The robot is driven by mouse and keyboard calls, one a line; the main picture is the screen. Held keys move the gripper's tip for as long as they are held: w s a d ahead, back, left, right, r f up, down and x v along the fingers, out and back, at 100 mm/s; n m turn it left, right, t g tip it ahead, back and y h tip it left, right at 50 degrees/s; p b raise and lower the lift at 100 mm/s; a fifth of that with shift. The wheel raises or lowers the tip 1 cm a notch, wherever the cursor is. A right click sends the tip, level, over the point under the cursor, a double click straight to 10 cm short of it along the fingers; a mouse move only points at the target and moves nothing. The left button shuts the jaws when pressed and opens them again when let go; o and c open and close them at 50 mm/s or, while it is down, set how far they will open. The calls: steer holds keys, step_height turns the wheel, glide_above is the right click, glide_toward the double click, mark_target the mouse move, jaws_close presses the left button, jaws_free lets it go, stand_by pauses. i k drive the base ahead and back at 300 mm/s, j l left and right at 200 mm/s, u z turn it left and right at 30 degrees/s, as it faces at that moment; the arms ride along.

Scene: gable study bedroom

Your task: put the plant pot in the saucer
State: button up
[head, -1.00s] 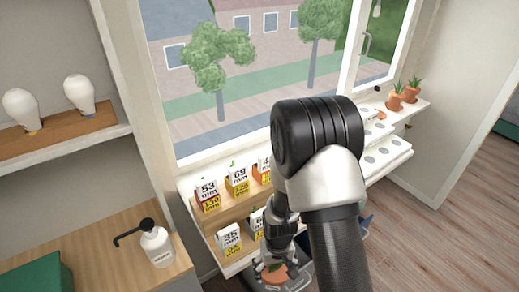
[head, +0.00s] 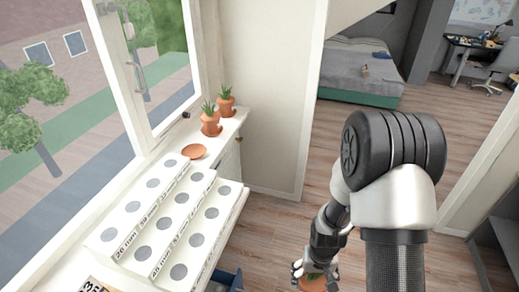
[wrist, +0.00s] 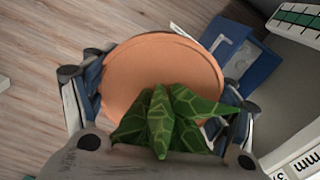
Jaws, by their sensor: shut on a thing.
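The terracotta plant pot (head: 314,285) with green leaves is in my gripper (head: 315,272), low at the bottom edge of the head view and partly cut off. In the wrist view the round pot (wrist: 160,62) sits between the fingers of my gripper (wrist: 160,92), its spiky patterned leaves pointing toward the camera. My gripper is shut on the pot, over the floor side of the sill. An empty terracotta saucer (head: 195,151) lies on the white windowsill, left of and beyond my gripper, well apart from the pot.
Two other potted plants (head: 211,124) (head: 226,102) stand on the sill behind the saucer. White stepped racks with grey discs (head: 174,222) lie in front of it. A wall corner (head: 265,100) is to the right. A blue object (wrist: 250,65) shows near the pot in the wrist view.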

mark_target(194, 152)
steer(key=i+l+u, duration=0.1)
steer(key=i, duration=0.4)
steer(key=i+l+u, duration=0.1)
steer(key=i+l, duration=0.2)
steer(key=i, duration=0.2)
steer(key=i+l, duration=0.25)
steer(key=i, duration=0.25)
steer(key=i+l+u, duration=0.15)
steer(key=i+u, duration=0.15)
steer(key=u, duration=0.2)
steer(key=i+l+u, duration=0.25)
steer(key=u, duration=0.2)
steer(key=i+l+u, duration=0.2)
steer(key=l+u, duration=0.15)
steer(key=u, duration=0.15)
steer(key=i+l+u, duration=0.1)
steer(key=l+u, duration=0.35)
steer(key=j, duration=0.1)
